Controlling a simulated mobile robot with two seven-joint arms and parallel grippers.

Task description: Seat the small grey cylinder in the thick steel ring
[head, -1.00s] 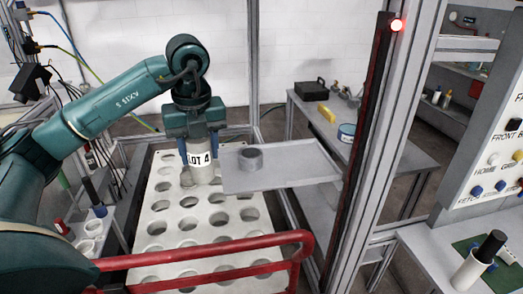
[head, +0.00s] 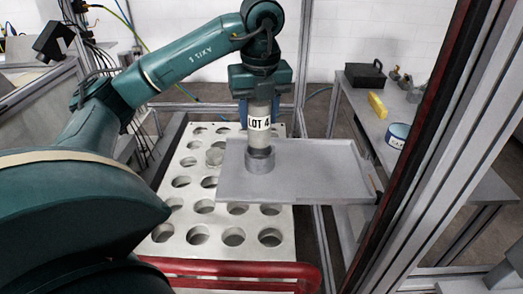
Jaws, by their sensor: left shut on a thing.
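My left gripper (head: 260,112) is shut on the small grey cylinder (head: 261,141), which has a white "LOT 4" label. The cylinder hangs upright, with its upper part between the blue fingers. The thick steel ring (head: 260,164) lies on a grey tray (head: 310,183). The cylinder is lined up over the ring, and its lower end meets or overlaps the ring's opening in the picture. I cannot tell whether the end is inside the ring or just above it. My right gripper is not in view.
A white plate with rows of round holes (head: 213,236) lies below and left of the tray; a grey round piece (head: 215,157) sits in one hole. A red rail (head: 230,267) crosses the front. A dark-edged frame post (head: 440,110) stands right. The tray's right half is bare.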

